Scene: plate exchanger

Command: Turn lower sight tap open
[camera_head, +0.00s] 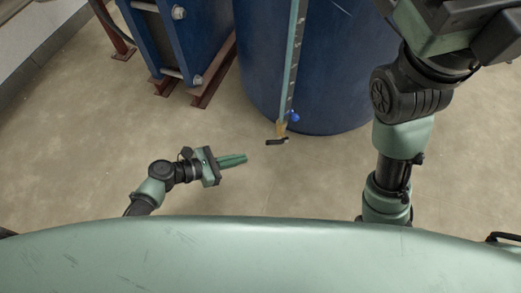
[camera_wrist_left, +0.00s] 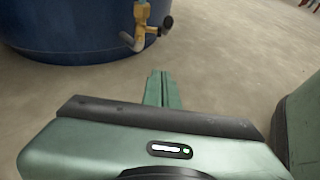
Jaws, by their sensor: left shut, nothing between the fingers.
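The lower sight tap is a small brass fitting (camera_head: 281,128) at the foot of the sight gauge (camera_head: 292,65), low at the front of a blue tank. It has a blue knob (camera_head: 295,117) on its right and a dark lever-like end (camera_head: 277,141) below. In the left wrist view the brass tap (camera_wrist_left: 142,14) stands at the top, with a pale bent piece under it. My left gripper (camera_head: 246,158) is shut and empty, left of the tap and apart from it. Its green fingers (camera_wrist_left: 162,78) point towards the tap. My right gripper's fingers are not visible.
The blue tank (camera_head: 335,90) stands just behind the tap. A blue plate unit (camera_head: 180,40) on reddish-brown feet (camera_head: 214,72) is at the upper left. The floor (camera_head: 80,140) between my left gripper and the tap is clear. My right arm rises at the right.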

